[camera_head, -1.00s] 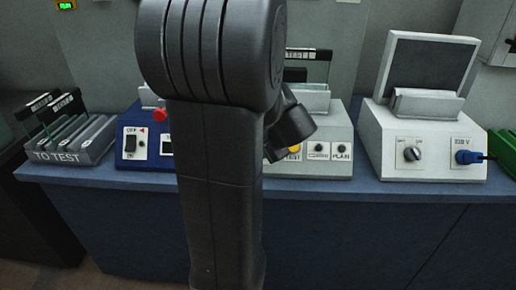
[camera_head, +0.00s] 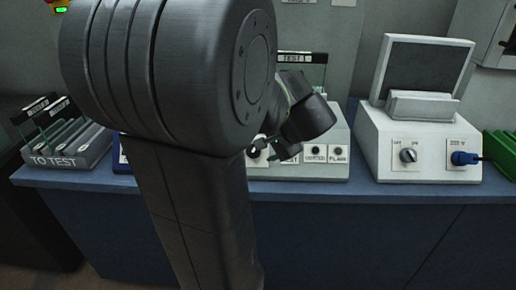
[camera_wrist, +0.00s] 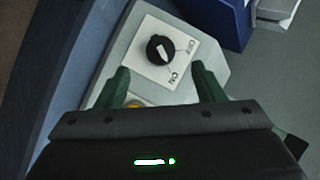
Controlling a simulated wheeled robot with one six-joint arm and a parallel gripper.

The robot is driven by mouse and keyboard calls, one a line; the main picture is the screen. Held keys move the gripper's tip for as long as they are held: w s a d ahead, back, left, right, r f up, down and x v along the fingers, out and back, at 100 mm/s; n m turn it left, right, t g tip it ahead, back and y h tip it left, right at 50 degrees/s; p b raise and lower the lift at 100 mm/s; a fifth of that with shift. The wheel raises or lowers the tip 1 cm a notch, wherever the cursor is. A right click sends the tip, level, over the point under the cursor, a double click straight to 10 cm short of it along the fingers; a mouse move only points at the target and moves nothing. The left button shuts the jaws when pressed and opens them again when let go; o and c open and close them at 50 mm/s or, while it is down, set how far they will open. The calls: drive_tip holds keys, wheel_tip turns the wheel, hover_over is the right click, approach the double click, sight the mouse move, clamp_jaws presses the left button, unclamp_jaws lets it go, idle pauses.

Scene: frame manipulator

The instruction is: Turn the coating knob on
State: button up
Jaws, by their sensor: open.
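In the wrist view a black round knob (camera_wrist: 160,50) with a white pointer sits on a white plate marked OFF and ON. My gripper (camera_wrist: 161,76) is open and empty, with one finger on each side of the knob's plate, short of the knob. In the head view my gripper (camera_head: 264,149) is at the left part of the middle grey machine (camera_head: 326,172), and my arm hides much of that machine. Another OFF/ON knob (camera_head: 408,155) is on the white machine (camera_head: 376,168) at the right. I cannot tell which knob is named coating.
A yellow button (camera_wrist: 135,104) is beside the knob's plate. Buttons marked COATED and PLAIN (camera_head: 338,153) show on the middle machine. A TO TEST rack (camera_head: 68,155) stands at the left. A blue box (camera_wrist: 216,18) is close beyond the knob.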

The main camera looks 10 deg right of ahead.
drive_tip(key=v, duration=0.6)
drive_tip(key=x, duration=1.3)
drive_tip(key=shift+w+a+f, duration=0.1)
drive_tip(key=shift+w+f, duration=0.1)
drive_tip(key=shift+s, duration=0.1)
